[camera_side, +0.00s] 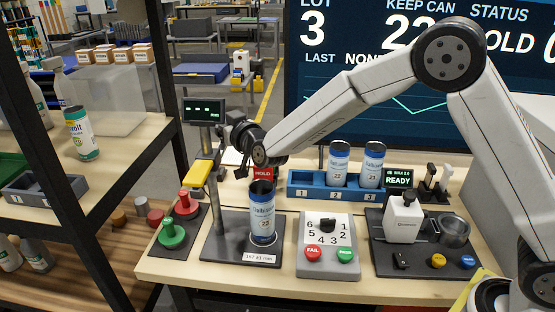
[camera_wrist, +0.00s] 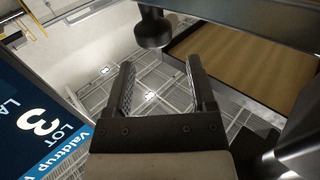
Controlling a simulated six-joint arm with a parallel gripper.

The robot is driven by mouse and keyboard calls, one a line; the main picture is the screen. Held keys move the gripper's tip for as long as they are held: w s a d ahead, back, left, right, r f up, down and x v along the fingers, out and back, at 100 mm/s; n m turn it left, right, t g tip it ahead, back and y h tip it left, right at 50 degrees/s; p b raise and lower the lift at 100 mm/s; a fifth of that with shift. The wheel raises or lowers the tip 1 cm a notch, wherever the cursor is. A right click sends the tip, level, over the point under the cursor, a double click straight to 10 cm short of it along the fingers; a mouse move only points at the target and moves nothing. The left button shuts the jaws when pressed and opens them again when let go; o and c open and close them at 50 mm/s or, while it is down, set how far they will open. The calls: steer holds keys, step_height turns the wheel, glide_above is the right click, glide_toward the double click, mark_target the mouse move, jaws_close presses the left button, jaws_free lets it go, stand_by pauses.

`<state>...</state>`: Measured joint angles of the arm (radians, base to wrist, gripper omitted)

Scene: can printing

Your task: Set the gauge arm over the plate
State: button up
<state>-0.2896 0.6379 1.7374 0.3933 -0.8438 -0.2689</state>
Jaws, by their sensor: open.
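The gauge stand (camera_side: 212,165) rises from a dark plate (camera_side: 215,246) at the left of the bench, with a small display on top. Its yellow gauge arm (camera_side: 196,173) points to the left front, off to the side of the can. A blue and white can (camera_side: 262,212) marked 23 stands upright on the plate. My gripper (camera_side: 236,128) is beside the post, above and behind the can, under the display's right side. In the wrist view my gripper (camera_wrist: 161,88) is open, with nothing between its fingers. Whether it touches the post cannot be told.
A blue rack (camera_side: 312,188) with two cans stands behind. A dial box (camera_side: 327,245) and a dark tray (camera_side: 420,262) with a white device are to the right. Red and green knobs (camera_side: 178,222) stand left of the plate. A dark shelf frame (camera_side: 100,150) borders the left.

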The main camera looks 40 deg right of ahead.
mark_target(220, 145)
step_height(220, 145, down, 3)
steer(key=shift+r, duration=0.1)
steer(key=shift+w+f, duration=0.15)
steer(key=shift+f, duration=0.25)
steer(key=shift+w+r, duration=0.1)
steer(key=shift+w, duration=1.2)
jaws_close()
